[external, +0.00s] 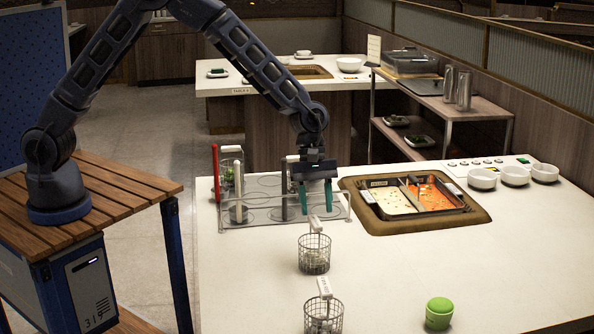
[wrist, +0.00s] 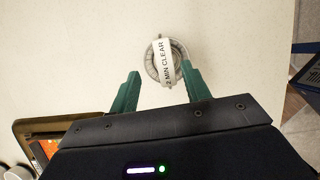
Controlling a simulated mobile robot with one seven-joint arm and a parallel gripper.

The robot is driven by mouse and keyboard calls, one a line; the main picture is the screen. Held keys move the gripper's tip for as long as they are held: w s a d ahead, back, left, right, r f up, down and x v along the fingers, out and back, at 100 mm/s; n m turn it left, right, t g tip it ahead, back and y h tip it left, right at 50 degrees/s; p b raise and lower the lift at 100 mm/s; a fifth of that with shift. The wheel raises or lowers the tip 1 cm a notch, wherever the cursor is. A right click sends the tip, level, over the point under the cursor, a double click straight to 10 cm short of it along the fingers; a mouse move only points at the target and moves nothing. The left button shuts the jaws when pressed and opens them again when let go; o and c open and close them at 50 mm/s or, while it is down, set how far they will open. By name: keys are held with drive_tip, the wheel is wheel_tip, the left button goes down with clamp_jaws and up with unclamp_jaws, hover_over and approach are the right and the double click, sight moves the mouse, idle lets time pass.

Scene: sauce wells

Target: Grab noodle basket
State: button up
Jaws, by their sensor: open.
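Two wire noodle baskets with white labelled handles stand on the white counter in the external view: one nearer the middle (external: 314,254) and one at the front edge (external: 323,318).
A clear rack (external: 262,215) with round slots and several upright utensils stands at left. A split hot pot (external: 400,215) with white and red broth is sunk in the counter at right. A green round item (external: 438,312) stands front right. White bowls (external: 514,175) line the back right.

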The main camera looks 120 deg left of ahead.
sight(315, 220)
drive_tip(key=shift+s+x, duration=0.2)
drive_tip(key=shift+x, duration=3.2)
drive_tip(key=shift+s+d, duration=0.1)
drive_tip(key=shift+d, duration=0.1)
drive_tip(key=shift+c, duration=0.5)
clamp_jaws()
